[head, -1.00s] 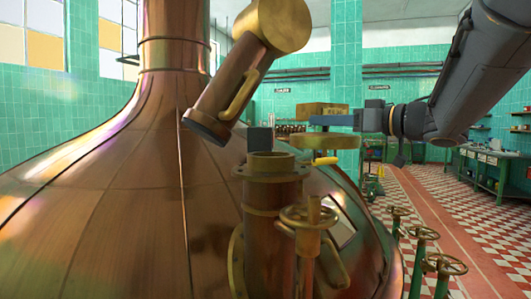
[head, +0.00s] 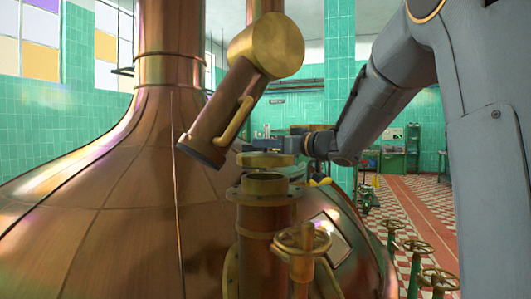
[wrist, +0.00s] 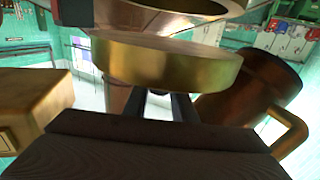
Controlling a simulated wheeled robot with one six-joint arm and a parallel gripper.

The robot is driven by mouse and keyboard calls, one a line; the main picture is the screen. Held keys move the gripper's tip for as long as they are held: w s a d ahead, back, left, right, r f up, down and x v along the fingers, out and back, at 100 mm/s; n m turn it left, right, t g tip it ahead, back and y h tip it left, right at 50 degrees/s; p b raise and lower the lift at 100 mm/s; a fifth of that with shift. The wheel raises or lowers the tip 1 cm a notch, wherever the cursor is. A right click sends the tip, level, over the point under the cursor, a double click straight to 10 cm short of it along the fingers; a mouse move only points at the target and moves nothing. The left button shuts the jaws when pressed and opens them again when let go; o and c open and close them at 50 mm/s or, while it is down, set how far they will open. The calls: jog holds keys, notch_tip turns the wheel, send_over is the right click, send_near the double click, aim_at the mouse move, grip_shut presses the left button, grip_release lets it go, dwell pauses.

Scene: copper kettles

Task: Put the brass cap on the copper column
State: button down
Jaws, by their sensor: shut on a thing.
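The brass cap (head: 267,160) is a flat round disc held level. It shows just above the open, flanged top of the upright copper column (head: 258,222) in the head view, apart from the rim. My gripper (head: 290,148) comes in from the right and is shut on the cap. In the wrist view the cap (wrist: 165,68) sits beyond the dark fingers (wrist: 165,106). A round metal rim (wrist: 175,14) lies close past it at the top of that view. I cannot tell exactly how well the cap is centred over the opening.
A tilted copper pipe (head: 217,112) with a brass handle and round brass end hangs close to the left of the cap. The large copper kettle (head: 110,220) fills the left. A brass handwheel (head: 302,238) stands right of the column. Tiled floor (head: 385,195) lies beyond.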

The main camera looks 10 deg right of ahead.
jog(key=shift+w+a+f+p, duration=0.1)
jog(key=shift+f+p, duration=0.3)
jog(key=shift+f, duration=1.3)
jog(key=shift+f, duration=0.6)
jog(key=c, duration=1.5)
grip_release()
jog(key=shift+o, duration=0.2)
jog(key=shift+r, duration=0.25)
jog(key=b+v, duration=0.2)
jog(key=v, duration=1)
jog(key=shift+r, duration=0.3)
